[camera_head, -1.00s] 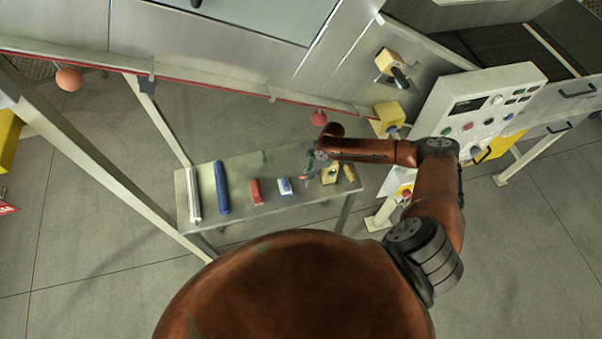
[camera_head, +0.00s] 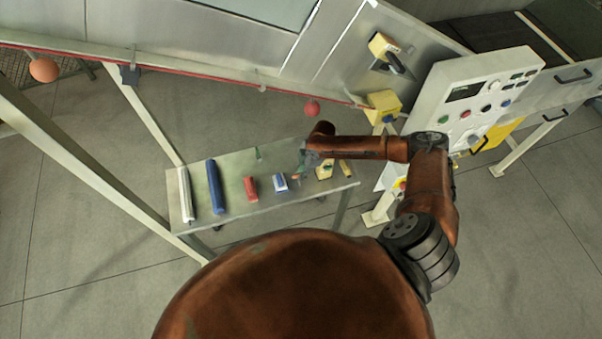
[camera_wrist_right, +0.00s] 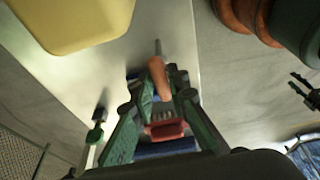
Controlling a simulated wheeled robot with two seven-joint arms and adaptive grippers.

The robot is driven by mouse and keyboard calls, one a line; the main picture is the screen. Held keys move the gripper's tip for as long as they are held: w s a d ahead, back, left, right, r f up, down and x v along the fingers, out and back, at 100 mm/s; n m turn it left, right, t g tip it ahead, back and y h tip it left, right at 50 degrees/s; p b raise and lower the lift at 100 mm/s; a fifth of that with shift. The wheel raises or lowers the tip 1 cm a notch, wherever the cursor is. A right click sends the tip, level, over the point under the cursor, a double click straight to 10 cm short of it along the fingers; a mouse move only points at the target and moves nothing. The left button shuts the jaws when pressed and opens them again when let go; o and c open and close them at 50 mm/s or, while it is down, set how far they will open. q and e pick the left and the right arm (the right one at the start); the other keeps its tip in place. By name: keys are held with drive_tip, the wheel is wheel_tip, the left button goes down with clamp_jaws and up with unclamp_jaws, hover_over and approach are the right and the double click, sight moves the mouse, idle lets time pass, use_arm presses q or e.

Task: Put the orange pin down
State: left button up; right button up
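The orange pin (camera_wrist_right: 158,78) has an orange body and a thin grey tip, and shows between the green fingers of my right gripper (camera_wrist_right: 160,88) in the right wrist view. The fingers appear closed around it. In the head view my right gripper (camera_head: 301,167) is small and low over the right half of the grey table (camera_head: 232,171), with a trace of orange at its tip. I cannot tell whether the pin touches the tabletop. My left gripper is not in view.
A white roll (camera_head: 186,195), a blue roll (camera_head: 215,187), a red box (camera_head: 251,188) and a blue-white box (camera_head: 280,183) lie along the table. A yellow block (camera_head: 324,170) is just right of my gripper. A control panel (camera_head: 475,105) stands to the right.

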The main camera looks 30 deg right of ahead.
drive_tip(key=o, duration=0.3)
drive_tip(key=shift+r, duration=0.25)
drive_tip(key=b+v, duration=0.1)
drive_tip(key=v, duration=0.5)
drive_tip(key=shift+s+d+r, duration=0.1)
drive_tip(key=shift+d+r, duration=0.1)
drive_tip(key=shift+r, duration=0.45)
